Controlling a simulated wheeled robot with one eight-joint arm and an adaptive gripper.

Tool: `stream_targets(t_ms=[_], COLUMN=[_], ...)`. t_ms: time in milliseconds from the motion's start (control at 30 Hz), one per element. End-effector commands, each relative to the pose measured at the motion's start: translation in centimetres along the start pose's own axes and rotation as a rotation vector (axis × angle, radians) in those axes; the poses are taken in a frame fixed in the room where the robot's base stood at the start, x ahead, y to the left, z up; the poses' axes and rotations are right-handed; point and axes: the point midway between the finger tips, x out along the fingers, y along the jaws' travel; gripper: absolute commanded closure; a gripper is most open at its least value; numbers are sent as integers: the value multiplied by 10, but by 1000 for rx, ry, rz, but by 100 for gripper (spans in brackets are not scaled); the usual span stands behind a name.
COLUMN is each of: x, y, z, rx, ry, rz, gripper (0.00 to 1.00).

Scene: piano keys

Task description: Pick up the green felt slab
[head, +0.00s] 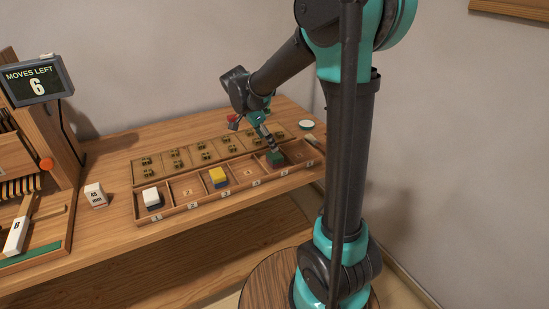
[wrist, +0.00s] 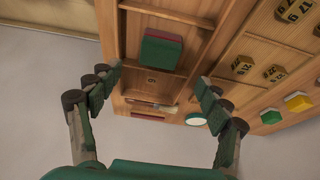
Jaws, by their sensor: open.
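The green felt slab (wrist: 161,53) lies in a compartment of the wooden tray, with a thin red layer showing along its far edge in the wrist view. My gripper (wrist: 159,79) is open and empty. Its two fingers are spread wide, and the slab appears beyond and between them in the wrist view. In the head view my gripper (head: 268,139) is just above the slab; whether it touches is unclear.
The divided tray (head: 206,207) also holds a white block (head: 151,197) and a yellow block (head: 217,175); other compartments are empty. Low dividers flank the slab. Behind are rows of numbered plates (head: 178,155) and a small round dish (head: 306,125). A display (head: 36,80) stands left.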

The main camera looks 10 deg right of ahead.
Motion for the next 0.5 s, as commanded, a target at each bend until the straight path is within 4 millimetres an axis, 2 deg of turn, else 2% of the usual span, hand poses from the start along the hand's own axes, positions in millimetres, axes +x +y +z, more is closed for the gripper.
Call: stream_targets(t_ms=[100, 267, 500], x=[12, 20, 53], y=[0, 0, 1], z=[0, 0, 1], rx=[1, 1, 1], ry=[0, 0, 0], rz=[0, 0, 0], gripper=[22, 22, 22])
